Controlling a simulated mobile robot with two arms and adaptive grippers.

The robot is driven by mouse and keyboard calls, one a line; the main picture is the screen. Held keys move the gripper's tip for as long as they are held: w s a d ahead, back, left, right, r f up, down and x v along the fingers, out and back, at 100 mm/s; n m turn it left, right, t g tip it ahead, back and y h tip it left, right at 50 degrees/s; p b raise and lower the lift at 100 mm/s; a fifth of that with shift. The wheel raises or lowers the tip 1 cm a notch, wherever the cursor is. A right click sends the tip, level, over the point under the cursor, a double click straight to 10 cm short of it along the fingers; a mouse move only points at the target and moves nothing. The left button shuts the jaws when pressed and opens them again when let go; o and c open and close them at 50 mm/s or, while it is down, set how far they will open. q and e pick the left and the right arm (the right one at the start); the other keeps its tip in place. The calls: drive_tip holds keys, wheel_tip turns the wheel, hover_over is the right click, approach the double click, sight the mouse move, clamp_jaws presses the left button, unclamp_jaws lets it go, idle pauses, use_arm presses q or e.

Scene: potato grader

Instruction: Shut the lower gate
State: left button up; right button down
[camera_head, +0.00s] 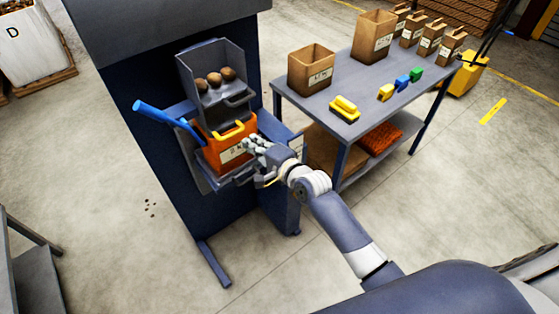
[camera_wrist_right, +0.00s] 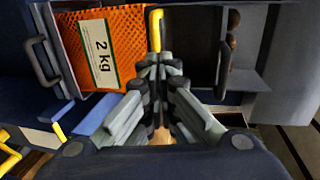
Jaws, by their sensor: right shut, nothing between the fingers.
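The grader (camera_head: 160,70) is a tall dark blue machine with a grey chute (camera_head: 227,58) on its front. Several potatoes (camera_head: 214,79) lie in the chute behind a front plate with a dark handle (camera_head: 238,99). This handle also shows in the wrist view (camera_wrist_right: 222,66). Below hangs an orange net bag (camera_head: 217,153) labelled 2 kg, with a yellow clip along its top. A second dark handle (camera_wrist_right: 41,61) is at the bag's lower end. Which plate is the lower gate I cannot tell. My right gripper (camera_head: 253,144) is shut and empty, close in front of the bag.
A blue lever (camera_head: 165,117) sticks out left of the bag. To the right, a grey table (camera_head: 335,112) carries paper bags (camera_head: 310,68), a yellow brush (camera_head: 344,108) and small coloured items. Its lower shelf holds an orange net pile (camera_head: 380,138).

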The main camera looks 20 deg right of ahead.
drive_tip(key=b+v, duration=0.2)
drive_tip(key=v, duration=0.6)
drive_tip(key=s+d+f+n+g+h+b, duration=0.15)
drive_tip(key=s+f, duration=0.25)
drive_tip(key=f, duration=0.9)
drive_tip(key=s+d+f+n+g+h, duration=0.1)
drive_tip(key=s+d+f+n+g, duration=0.2)
drive_tip(key=f, duration=0.9)
drive_tip(key=s+f+n+g+h+b, duration=0.15)
drive_tip(key=s+f, duration=0.35)
drive_tip(key=f, duration=0.8)
use_arm(q)
wheel_tip(320, 180, down, 8)
drive_tip(key=b, duration=0.2)
drive_tip(key=shift+w+a+r, duration=0.2)
drive_tip(key=shift+w+r, duration=0.05)
drive_tip(key=shift+w, duration=0.2)
use_arm(e)
drive_tip(key=s+d+f+n+g, duration=0.1)
drive_tip(key=s+f+n+g, duration=0.1)
drive_tip(key=s+f, duration=0.5)
drive_tip(key=s+d+f+n+g+h, duration=0.1)
drive_tip(key=s+f+n+g, duration=0.2)
drive_tip(key=s, duration=1.2)
drive_tip(key=s+d+f+n+g, duration=0.2)
drive_tip(key=s+f+n, duration=0.3)
drive_tip(key=s+f, duration=0.6)
drive_tip(key=shift+s+f+g+h, duration=0.3)
drive_tip(key=shift+s, duration=0.2)
